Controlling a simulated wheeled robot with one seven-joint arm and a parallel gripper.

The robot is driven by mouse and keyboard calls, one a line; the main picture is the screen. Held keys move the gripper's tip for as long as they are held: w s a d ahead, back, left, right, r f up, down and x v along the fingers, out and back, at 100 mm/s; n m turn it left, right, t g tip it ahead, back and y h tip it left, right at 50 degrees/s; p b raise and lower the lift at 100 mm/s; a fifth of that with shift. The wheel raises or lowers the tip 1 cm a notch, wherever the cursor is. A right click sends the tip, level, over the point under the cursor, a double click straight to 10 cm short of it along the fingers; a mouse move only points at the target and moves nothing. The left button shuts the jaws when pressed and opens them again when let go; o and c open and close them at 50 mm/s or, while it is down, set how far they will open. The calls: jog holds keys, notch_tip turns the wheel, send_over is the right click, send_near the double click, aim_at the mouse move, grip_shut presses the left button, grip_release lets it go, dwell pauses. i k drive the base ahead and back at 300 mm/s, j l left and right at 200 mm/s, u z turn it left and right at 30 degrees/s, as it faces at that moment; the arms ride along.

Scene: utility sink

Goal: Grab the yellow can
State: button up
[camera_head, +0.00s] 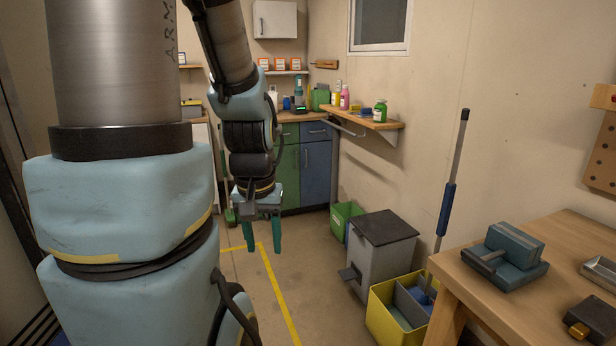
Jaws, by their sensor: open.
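My gripper (263,236) hangs in the middle left of the head view, with its two green fingers pointing down and apart. It is open, with nothing between the fingers, above the floor. A small yellow container (336,98) stands at the far end of the wall shelf (373,122), left of a pink bottle (346,98). It is too small to tell whether it is a can or a bottle. My gripper is well in front of it, lower and to the left, not touching it.
A green bottle (380,111) stands on the shelf's near part. Below are a green bin (341,222), a grey lidded bin (375,262) and a yellow bucket (379,318) with a long-handled tool. A wooden bench (500,305) fills the right. Floor (315,285) around the yellow tape is clear.

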aim_at(336, 101)
jog(key=i, duration=4)
